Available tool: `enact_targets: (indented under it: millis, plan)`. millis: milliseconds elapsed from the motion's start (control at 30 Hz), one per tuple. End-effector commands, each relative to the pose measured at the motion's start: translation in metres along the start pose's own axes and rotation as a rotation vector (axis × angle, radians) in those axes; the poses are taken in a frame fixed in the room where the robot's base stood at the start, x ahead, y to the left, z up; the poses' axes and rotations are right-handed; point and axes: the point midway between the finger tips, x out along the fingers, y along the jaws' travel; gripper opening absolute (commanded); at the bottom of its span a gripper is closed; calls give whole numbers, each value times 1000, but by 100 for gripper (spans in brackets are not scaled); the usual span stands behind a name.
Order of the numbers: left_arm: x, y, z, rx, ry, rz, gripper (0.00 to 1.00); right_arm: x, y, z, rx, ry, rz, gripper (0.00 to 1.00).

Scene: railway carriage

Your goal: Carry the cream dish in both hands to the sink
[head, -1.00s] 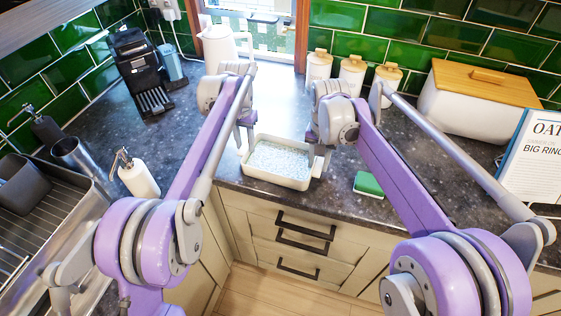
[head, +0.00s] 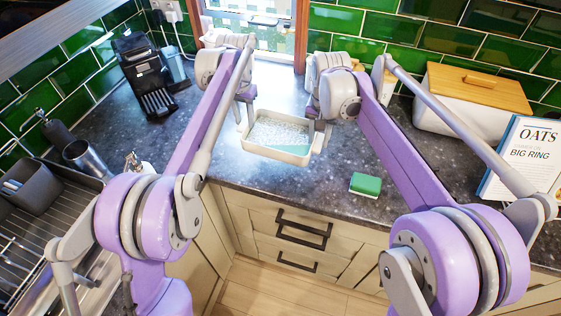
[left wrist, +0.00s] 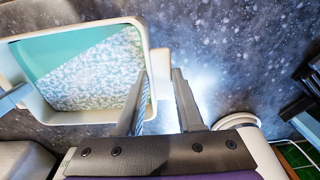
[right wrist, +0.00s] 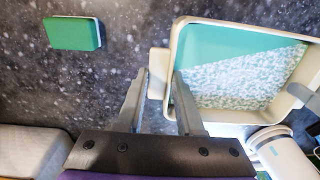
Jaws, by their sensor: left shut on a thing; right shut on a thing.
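The cream dish (head: 262,150) is rectangular with a tab handle at each end. Its inside shows a plain teal area and a white-speckled area with a straight edge between them. My left gripper (head: 244,117) is shut on the left handle, which shows between its fingers in the left wrist view (left wrist: 160,75). My right gripper (head: 318,132) is shut on the right handle, seen in the right wrist view (right wrist: 158,75). The dish appears held above the counter; the gap is hard to judge. The sink area with a wire rack (head: 50,225) is at the left; its basin is not clearly visible.
A green sponge (head: 365,184) lies on the dark counter (head: 220,165) right of the dish. A black coffee machine (head: 145,75) stands at back left, a bread bin (head: 465,105) at back right. A metal cup (head: 88,158) and a partly hidden soap dispenser (head: 133,160) are near the sink.

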Motion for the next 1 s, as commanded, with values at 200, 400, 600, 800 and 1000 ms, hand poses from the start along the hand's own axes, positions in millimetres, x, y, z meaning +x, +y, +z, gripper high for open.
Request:
enact_targets:
  millis: [200, 400, 600, 800, 1000]
  plan:
    - [0, 0, 0, 0, 0, 0, 0, 0, 0, 0, 0, 0, 0, 0]
    - [0, 0, 0, 0, 0, 0, 0, 0, 0, 0, 0, 0, 0, 0]
    - [7, 1, 3, 0, 0, 0, 0, 7, 1, 3, 0, 0, 0, 0]
    - [25, 4, 12, 0, 0, 0, 0, 25, 4, 12, 0, 0, 0, 0]
    - [46, 8, 22, 0, 0, 0, 0, 46, 8, 22, -1, 0, 0, 0]
